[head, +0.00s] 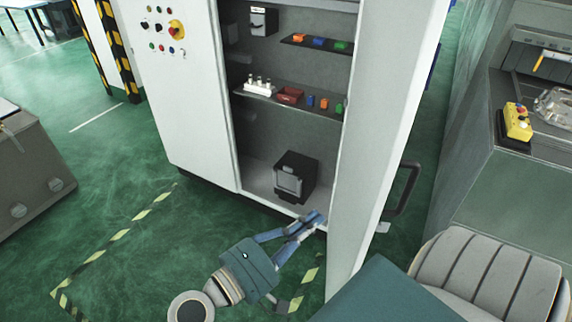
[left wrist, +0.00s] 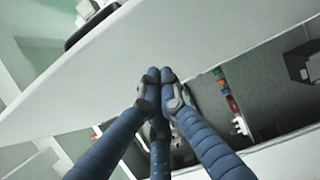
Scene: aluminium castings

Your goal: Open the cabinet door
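The white cabinet (head: 188,95) stands with its door (head: 375,110) swung well out on the right, so the shelves inside show. The dark door handle (head: 405,190) is on the door's far right side; a dark bar, probably this handle, shows at the top of the left wrist view (left wrist: 92,22). My left gripper (head: 314,220) is low before the opening, beside the inner side of the door. In the left wrist view its fingertips (left wrist: 160,78) are together with nothing visible between them, and the door panel (left wrist: 195,45) lies behind them. Whether they touch it is unclear. My right gripper is not in view.
Inside the cabinet are a black box (head: 295,177), a red bin (head: 290,95) and small coloured parts on shelves. A grey machine bench (head: 500,190) stands to the right of the door. Green floor with striped tape (head: 120,240) is clear at left.

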